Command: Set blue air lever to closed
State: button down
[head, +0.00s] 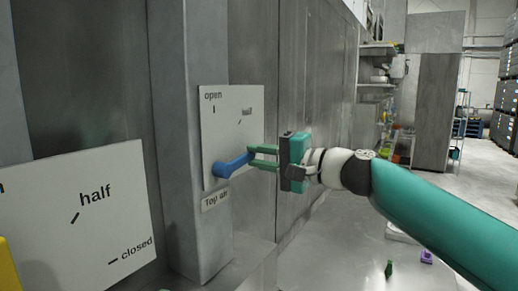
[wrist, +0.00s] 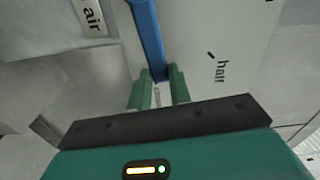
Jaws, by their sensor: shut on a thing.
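The blue air lever (head: 235,163) sits on a white dial plate (head: 222,120) marked "open" at the top and "half" at the upper right. The lever points right and slightly upward from its pivot at the plate's lower left. My gripper (head: 256,157) is shut on the lever's outer end. In the wrist view the blue lever (wrist: 148,35) runs down between the two green fingertips of my gripper (wrist: 160,82). A "Top air" tag (head: 215,199) is below the plate.
A second white plate (head: 75,220) with "half" and "closed" marks stands at the left, with a yellow part (head: 8,268) at the picture's edge. A grey post (head: 178,110) carries the blue lever's plate. A green item (head: 388,268) and a purple item (head: 426,257) are at lower right.

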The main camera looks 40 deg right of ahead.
jog(key=shift+f+m, duration=0.55)
jog(key=shift+m, duration=0.15)
jog(key=c, duration=1.3)
grip_release()
jog(key=shift+s+d, duration=0.1)
jog(key=v, duration=1.3)
jog(key=shift+s, duration=0.3)
